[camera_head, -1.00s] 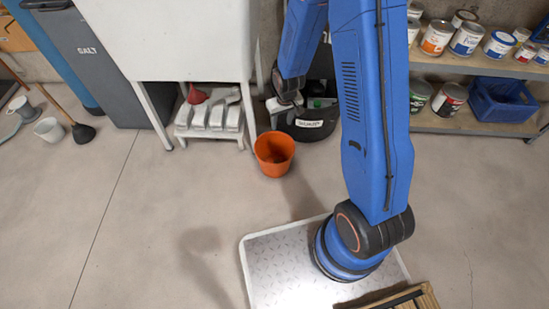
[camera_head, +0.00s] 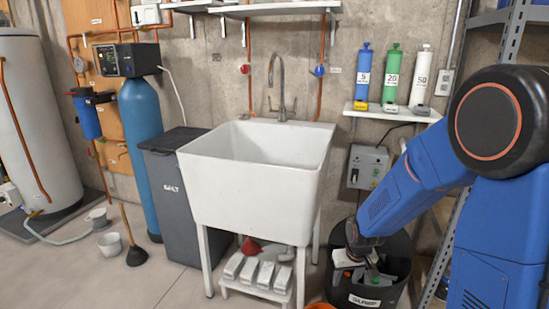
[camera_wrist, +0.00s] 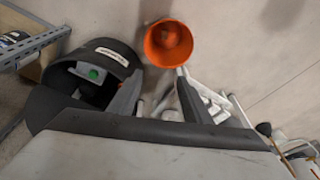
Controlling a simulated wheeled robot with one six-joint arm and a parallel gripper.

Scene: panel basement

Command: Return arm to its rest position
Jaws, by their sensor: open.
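My blue arm (camera_head: 405,190) reaches in from the right in the head view, with its elbow raised. My gripper (camera_head: 358,262) points down at the black round bin (camera_head: 368,298), in front of the grey wall box. In the wrist view my gripper (camera_wrist: 158,88) has its two dark fingers apart, with nothing held between them. The black bin (camera_wrist: 108,52) lies left of the fingers there and holds white and green items. How far the fingertips are from the bin I cannot tell.
The white sink (camera_head: 250,195) stands left of my gripper, with a low shelf of grey-white items beneath. The orange bucket (camera_wrist: 168,43) is on the floor beside the bin. A metal rack (camera_head: 455,150) is on the right. Bottles (camera_head: 391,75) stand on a wall shelf.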

